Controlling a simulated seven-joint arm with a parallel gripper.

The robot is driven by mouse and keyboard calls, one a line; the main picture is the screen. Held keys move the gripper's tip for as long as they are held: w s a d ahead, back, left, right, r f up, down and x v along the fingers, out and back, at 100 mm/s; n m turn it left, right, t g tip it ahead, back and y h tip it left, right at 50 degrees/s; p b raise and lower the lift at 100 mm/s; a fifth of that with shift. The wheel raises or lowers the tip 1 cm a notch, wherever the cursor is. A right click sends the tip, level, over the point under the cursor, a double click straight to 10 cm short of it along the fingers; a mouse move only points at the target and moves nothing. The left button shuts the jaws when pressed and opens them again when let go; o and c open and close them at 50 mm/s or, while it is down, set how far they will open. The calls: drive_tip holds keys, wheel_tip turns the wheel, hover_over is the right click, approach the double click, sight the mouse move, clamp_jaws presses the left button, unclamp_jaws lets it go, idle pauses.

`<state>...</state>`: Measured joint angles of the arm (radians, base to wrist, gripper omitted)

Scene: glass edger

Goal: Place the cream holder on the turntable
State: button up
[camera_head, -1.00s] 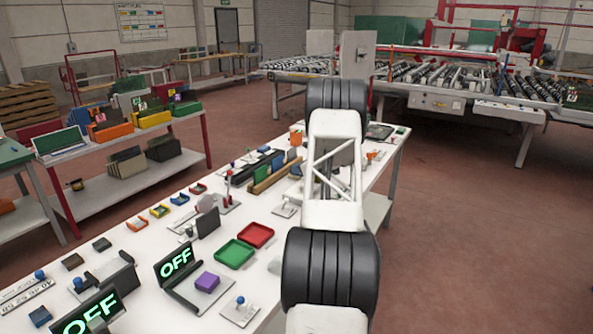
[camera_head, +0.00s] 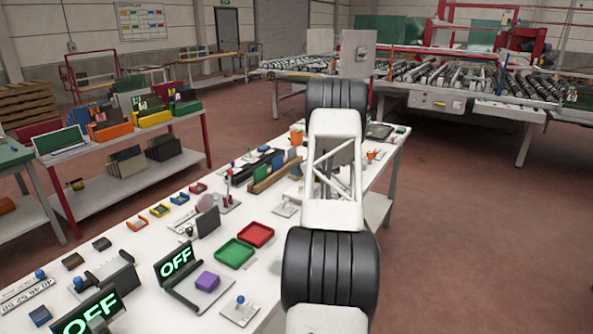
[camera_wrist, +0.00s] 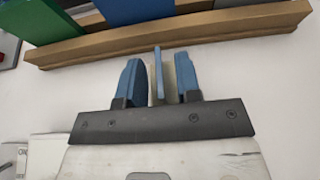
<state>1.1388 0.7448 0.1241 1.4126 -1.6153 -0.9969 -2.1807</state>
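My gripper (camera_wrist: 159,82) shows in the wrist view with two blue fingers. A narrow cream piece (camera_wrist: 170,82), which looks like the cream holder, fills the space between them, with a thin blue plate (camera_wrist: 158,68) upright in its middle. The fingers appear to touch it on both sides. White tabletop surrounds them. In the head view my arm hides most of the gripper and the holder. I cannot pick out the turntable with certainty; a pale round disc (camera_head: 208,202) stands on the table.
A wooden rack (camera_wrist: 180,38) with green and blue panes lies just beyond the fingers. The white table (camera_head: 150,215) also holds a green tray (camera_head: 234,253), a red tray (camera_head: 256,234), a purple block (camera_head: 207,281) and OFF displays (camera_head: 177,263). Small coloured holders (camera_head: 160,210) line its left side.

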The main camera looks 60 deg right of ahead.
drive_tip(key=v, duration=1.2)
drive_tip(key=shift+r, duration=0.1)
drive_tip(key=shift+w, duration=0.1)
idle(0.6)
